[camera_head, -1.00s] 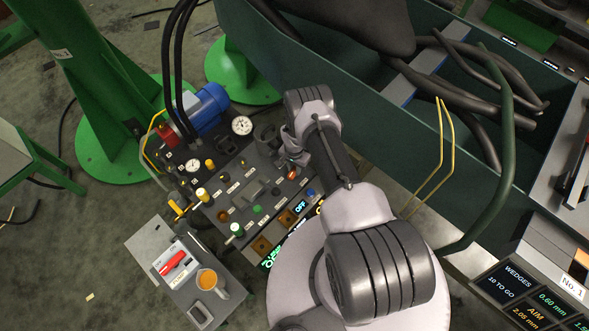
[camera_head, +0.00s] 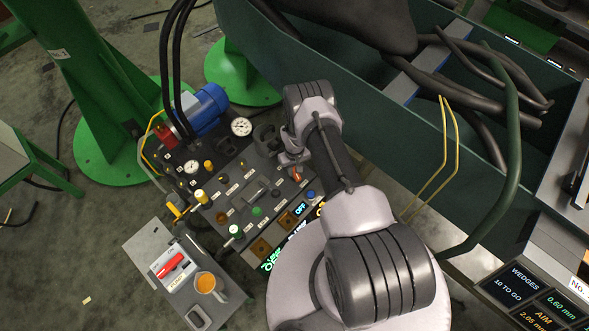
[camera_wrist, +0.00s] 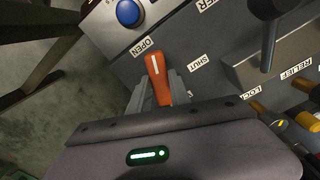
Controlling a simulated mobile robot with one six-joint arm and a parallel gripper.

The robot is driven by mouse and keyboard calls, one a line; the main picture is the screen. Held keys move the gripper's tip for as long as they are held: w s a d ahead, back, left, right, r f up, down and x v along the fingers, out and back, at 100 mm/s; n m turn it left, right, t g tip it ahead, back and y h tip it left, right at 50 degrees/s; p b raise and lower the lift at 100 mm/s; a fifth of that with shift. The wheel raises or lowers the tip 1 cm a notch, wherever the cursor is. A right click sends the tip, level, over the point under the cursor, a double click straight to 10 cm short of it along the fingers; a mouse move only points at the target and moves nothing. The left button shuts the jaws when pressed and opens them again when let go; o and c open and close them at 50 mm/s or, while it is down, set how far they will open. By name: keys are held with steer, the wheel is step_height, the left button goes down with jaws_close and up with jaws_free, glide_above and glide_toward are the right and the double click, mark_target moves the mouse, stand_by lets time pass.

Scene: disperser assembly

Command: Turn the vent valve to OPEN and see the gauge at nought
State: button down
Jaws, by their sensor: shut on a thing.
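The vent valve's orange handle (camera_wrist: 157,80), with a white line along it, stands between the two fingers of my gripper (camera_wrist: 160,92) in the wrist view. My gripper is shut on it. The handle's free end points close to the OPEN label (camera_wrist: 146,47), away from the SHUT label (camera_wrist: 198,63). In the head view the handle (camera_head: 296,174) is a small orange piece just below my gripper (camera_head: 291,160). A larger white gauge (camera_head: 241,126) and a smaller one (camera_head: 192,167) are on the panel; their readings are too small to tell.
A blue button (camera_wrist: 129,13) is close by the handle. A dark lever (camera_wrist: 269,35) and yellow knobs (camera_wrist: 306,121) stand to the right. A green trough wall (camera_head: 330,95) runs behind my arm.

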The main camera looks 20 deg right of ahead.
mark_target(294, 171)
steer(key=shift+n, duration=2.2)
steer(key=c, duration=1.2)
jaws_free()
step_height(294, 171, up, 17)
steer(key=p, duration=0.7)
steer(key=shift+r+p, duration=0.2)
steer(key=shift+p, duration=0.2)
